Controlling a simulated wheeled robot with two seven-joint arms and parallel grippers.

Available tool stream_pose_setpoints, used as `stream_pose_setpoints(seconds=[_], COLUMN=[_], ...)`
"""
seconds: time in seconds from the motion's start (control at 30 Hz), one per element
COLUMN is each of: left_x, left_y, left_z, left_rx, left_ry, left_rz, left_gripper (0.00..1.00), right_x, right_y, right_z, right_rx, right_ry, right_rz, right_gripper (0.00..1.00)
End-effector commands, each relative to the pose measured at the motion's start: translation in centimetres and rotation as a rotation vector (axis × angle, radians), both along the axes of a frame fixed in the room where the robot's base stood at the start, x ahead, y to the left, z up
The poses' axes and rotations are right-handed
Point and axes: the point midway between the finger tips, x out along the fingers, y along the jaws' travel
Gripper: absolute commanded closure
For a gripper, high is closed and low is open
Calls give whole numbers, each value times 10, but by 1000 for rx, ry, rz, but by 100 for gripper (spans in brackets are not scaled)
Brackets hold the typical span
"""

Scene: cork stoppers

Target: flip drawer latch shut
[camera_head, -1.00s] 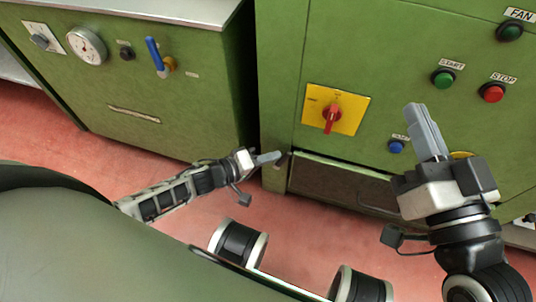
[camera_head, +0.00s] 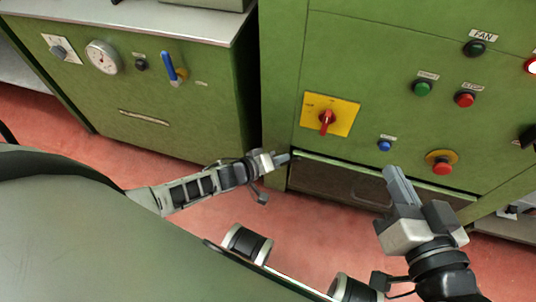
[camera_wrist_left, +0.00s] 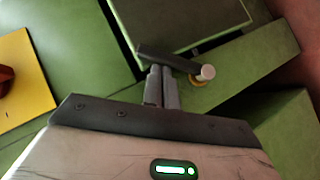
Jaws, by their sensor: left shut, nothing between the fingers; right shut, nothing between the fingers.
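The latch is a dark lever (camera_wrist_left: 168,58) with a pale round end and a brass-coloured ring at its pivot in the left wrist view. It lies slantwise beside the edge of the drawer front (camera_wrist_left: 185,22). My left gripper (camera_wrist_left: 163,72) is shut and empty, its fingertips at the lever's side, touching or nearly so. In the head view the left gripper (camera_head: 284,158) reaches the post left of the dark drawer front (camera_head: 335,180); the latch is mostly hidden there. My right gripper (camera_head: 390,172) is shut and empty, in front of the drawer's right part.
A yellow plate with a red rotary switch (camera_head: 327,122) sits above the drawer. A blue button (camera_head: 384,146) and a red emergency stop (camera_head: 442,167) are near my right gripper. A cabinet with a blue lever (camera_head: 168,66) stands left. Red floor (camera_head: 300,240) is open below.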

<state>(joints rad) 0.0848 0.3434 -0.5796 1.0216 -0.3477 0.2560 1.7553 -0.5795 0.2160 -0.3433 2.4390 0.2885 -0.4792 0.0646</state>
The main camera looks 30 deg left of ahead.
Motion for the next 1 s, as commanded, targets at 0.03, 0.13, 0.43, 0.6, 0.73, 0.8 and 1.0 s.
stream_pose_setpoints(seconds=[0.03,0.13,0.43,0.6,0.73,0.8,1.0], left_x=[0,0,0,-1,-2,-2,-4], left_y=[-1,-1,2,9,14,15,28], left_z=[0,0,-1,-4,-6,-6,11], left_rx=[-1,-1,-1,-1,-1,-1,1], left_ry=[-1,0,0,0,0,0,1], left_rz=[0,0,0,0,0,0,4], left_gripper=[100,100,100,100,100,100,100], right_x=[0,0,0,0,0,0,0], right_y=[0,0,0,0,0,0,-2], right_z=[0,0,-1,-2,-3,-3,6], right_rx=[0,-1,0,0,0,1,-43], right_ry=[1,0,1,1,1,1,5], right_rz=[0,1,0,0,0,1,-2], right_gripper=[100,100,100,100,100,100,100])
